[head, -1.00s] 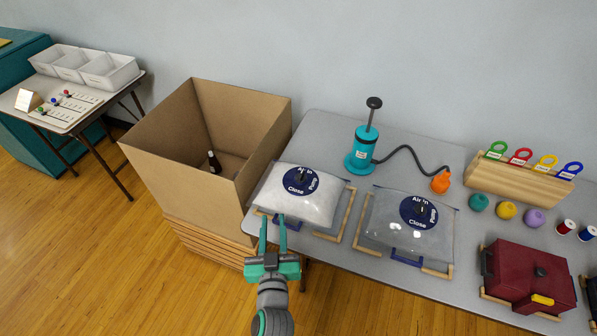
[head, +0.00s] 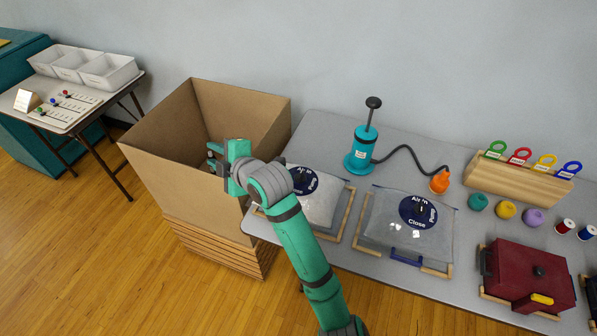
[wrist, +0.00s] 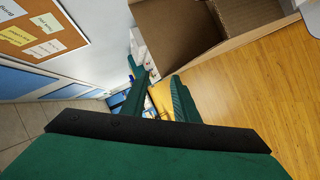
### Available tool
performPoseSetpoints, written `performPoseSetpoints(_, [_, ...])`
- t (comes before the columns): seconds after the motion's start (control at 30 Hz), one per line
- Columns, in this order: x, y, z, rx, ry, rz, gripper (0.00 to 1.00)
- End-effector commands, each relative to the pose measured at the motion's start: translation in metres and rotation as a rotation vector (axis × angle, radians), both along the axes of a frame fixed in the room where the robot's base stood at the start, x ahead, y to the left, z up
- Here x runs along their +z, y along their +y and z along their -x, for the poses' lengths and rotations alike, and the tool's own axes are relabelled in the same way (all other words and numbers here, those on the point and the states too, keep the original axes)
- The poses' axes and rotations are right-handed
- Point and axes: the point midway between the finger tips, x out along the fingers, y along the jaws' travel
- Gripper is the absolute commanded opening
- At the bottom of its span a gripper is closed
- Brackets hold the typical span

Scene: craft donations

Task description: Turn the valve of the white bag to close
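The white bag (head: 322,208) lies on the near left of the grey table, in a wooden frame. My gripper (head: 213,156) is up and left of the bag, over the cardboard box, touching nothing I can see. In the wrist view its two teal fingers (wrist: 155,76) stand apart with nothing between them. The bag is not visible in the wrist view.
A second, greyer bag (head: 386,228) with a similar valve lies right of the white one. A teal pump (head: 363,150) with a black hose to an orange nozzle (head: 440,182) stands behind. The large open cardboard box (head: 165,150) adjoins the table's left. A maroon case (head: 520,275) is right.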

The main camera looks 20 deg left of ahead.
Motion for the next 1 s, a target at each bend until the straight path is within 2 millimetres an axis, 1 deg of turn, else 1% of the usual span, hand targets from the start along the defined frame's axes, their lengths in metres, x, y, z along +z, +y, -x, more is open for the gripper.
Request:
performPoseSetpoints(0.03, [0.001,-0.003,-0.004,0.034,-0.041,0.075,0.27])
performPoseSetpoints(0.17, [-0.005,-0.011,-0.008,0.126,-0.123,0.270,0.27])
performPoseSetpoints(0.33, [-0.016,-0.038,-0.018,0.239,-0.214,0.542,0.27])
performPoseSetpoints(0.47, [-0.022,-0.069,-0.029,0.320,-0.266,0.758,0.27])
performPoseSetpoints(0.57, [-0.023,-0.099,-0.038,0.378,-0.293,0.928,0.27])
performPoseSetpoints(0.7, [-0.020,-0.141,-0.050,0.446,-0.307,1.136,0.27])
performPoseSetpoints(0.8, [-0.015,-0.166,-0.056,0.481,-0.304,1.248,0.27])
performPoseSetpoints(0.9, [-0.011,-0.183,-0.060,0.504,-0.297,1.321,0.27])
performPoseSetpoints(1.0, [-0.010,-0.192,-0.062,0.517,-0.292,1.359,0.27])
